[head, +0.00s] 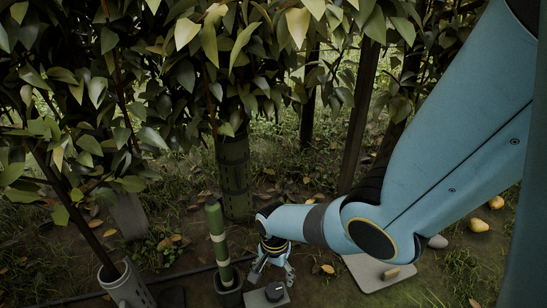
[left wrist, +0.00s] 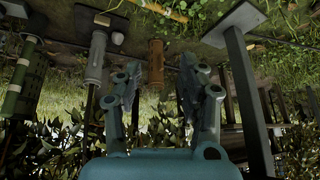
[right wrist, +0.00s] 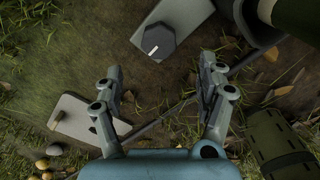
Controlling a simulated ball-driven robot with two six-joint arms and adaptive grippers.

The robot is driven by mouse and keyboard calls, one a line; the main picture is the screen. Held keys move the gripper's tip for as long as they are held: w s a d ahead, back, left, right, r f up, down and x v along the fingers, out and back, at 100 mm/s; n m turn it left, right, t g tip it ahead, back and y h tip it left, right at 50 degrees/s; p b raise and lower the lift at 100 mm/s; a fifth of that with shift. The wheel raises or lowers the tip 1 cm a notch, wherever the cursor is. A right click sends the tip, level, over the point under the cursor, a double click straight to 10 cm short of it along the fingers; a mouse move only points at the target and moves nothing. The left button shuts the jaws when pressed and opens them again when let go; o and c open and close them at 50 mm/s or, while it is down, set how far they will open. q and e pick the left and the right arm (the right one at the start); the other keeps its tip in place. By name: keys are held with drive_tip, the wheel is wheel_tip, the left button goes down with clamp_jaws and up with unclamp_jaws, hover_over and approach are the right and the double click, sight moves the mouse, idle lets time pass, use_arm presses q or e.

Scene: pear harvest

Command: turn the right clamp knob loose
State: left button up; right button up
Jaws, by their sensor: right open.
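The clamp knob (head: 275,291) is dark and sits on a grey plate (head: 256,299) at the bottom of the head view. In the right wrist view the knob (right wrist: 158,42) is faceted with a white mark on top. My right gripper (head: 272,274) points down just behind the knob, its fingers apart. In the right wrist view the right gripper (right wrist: 162,75) is open and empty, and the knob lies beyond its fingertips, between their lines. My left gripper (left wrist: 158,75) is open and empty in the left wrist view; the head view does not show it.
A green banded post (head: 217,240) stands in a dark sleeve (head: 230,294) left of the knob. A pale board (head: 372,274) lies to the right, with yellow pears (head: 478,225) beyond. Leafy branches (head: 220,60) hang above. A dark hose (head: 70,299) crosses the ground.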

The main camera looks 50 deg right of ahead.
sight(275, 289)
wheel_tip(275, 289, down, 2)
drive_tip(key=shift+s+b, duration=0.15)
drive_tip(key=shift+b, duration=0.35)
drive_tip(key=shift+f+b, duration=0.55)
drive_tip(key=shift+f, duration=0.15)
drive_tip(key=shift+f+b, duration=0.55)
drive_tip(key=shift+f, duration=0.15)
use_arm(q)
wheel_tip(275, 289, down, 5)
drive_tip(key=s+t+b, duration=0.2)
drive_tip(key=t, duration=0.4)
use_arm(e)
wheel_tip(275, 289, down, 2)
drive_tip(key=shift+f, duration=0.5)
drive_tip(key=shift+f+b, duration=0.55)
drive_tip(key=shift+b, duration=0.1)
use_arm(q)
drive_tip(key=w+d+r+m+t+h, duration=0.1)
drive_tip(key=w+d+r+t, duration=0.1)
drive_tip(key=w+r+t, duration=0.4)
drive_tip(key=w+r, duration=0.4)
drive_tip(key=r, duration=0.3)
drive_tip(key=shift+w+r+h, duration=0.2)
drive_tip(key=shift+r+h, duration=0.05)
drive_tip(key=shift+h, duration=0.15)
